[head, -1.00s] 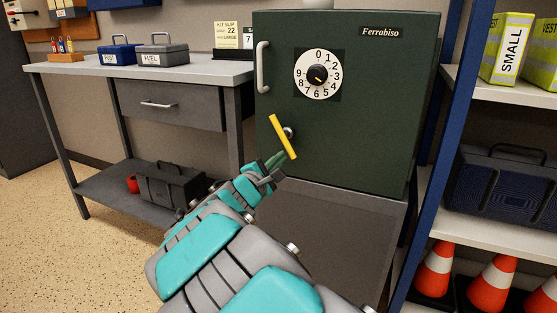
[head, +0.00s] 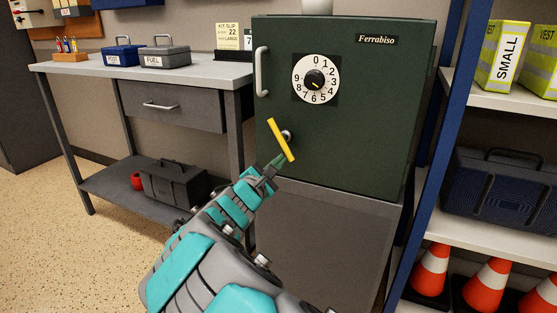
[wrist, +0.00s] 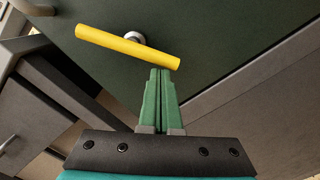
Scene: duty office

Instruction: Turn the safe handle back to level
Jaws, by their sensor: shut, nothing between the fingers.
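The safe (head: 345,155) is dark green, with its door closed and a white number dial on it. Its yellow handle (head: 280,139) sits low on the door, tilted steeply, upper end to the left and lower end to the right. In the wrist view the yellow handle (wrist: 127,46) crosses the top of the picture on a round silver hub. My gripper (head: 279,162) is just below the handle's lower right end. In the wrist view my gripper (wrist: 160,72) has its green fingers together and empty, tips close under the handle's right part. I cannot tell whether they touch it.
A grey workbench (head: 160,75) with a drawer stands left of the safe. A blue-framed shelf (head: 415,180) with orange cones (head: 430,272) stands close on the right. The safe rests on a grey stand (head: 320,225). Speckled floor is open at the left.

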